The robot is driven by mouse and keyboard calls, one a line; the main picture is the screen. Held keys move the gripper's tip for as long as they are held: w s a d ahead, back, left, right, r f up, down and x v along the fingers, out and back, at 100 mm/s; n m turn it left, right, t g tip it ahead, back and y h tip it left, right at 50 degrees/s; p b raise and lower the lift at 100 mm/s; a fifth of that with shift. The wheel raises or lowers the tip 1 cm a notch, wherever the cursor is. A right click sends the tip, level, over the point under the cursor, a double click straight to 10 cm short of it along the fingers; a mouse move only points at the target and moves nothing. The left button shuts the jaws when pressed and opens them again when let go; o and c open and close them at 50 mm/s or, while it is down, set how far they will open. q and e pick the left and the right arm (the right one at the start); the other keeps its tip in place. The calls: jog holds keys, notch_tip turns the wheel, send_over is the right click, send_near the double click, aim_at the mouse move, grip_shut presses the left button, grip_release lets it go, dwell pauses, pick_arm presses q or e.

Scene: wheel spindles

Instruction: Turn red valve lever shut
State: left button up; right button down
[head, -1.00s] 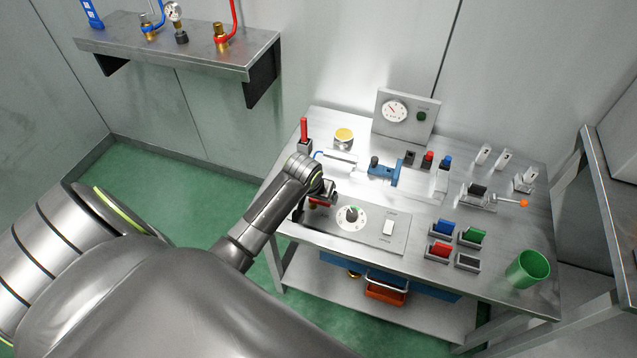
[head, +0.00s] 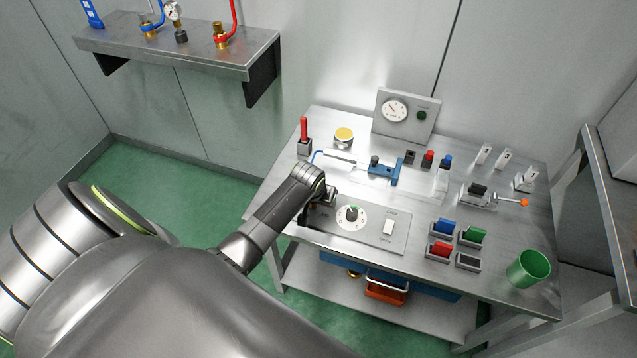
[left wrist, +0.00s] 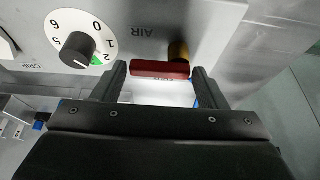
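The red valve lever (left wrist: 160,69) is on the panel in the left wrist view, beside a brass fitting (left wrist: 179,52) and near the letters AIR. It lies crosswise in the picture, between the two fingertips of my left gripper (left wrist: 160,82). The fingers are wide apart, one near each end of the lever; I cannot tell whether either touches it. In the head view my left gripper (head: 322,198) is over the left end of the grey panel (head: 372,232), and the wrist hides the lever. My right gripper is not in view.
A dial knob (left wrist: 77,49) sits beside the lever; the dial also shows in the head view (head: 351,215), with a white rocker switch (head: 388,227) right of it. A red-handled tool (head: 304,130) stands behind my wrist. A green cup (head: 528,268) is at the right.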

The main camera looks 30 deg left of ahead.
pick_arm(q)
jog(key=c, duration=0.5)
jog(key=shift+c, duration=0.2)
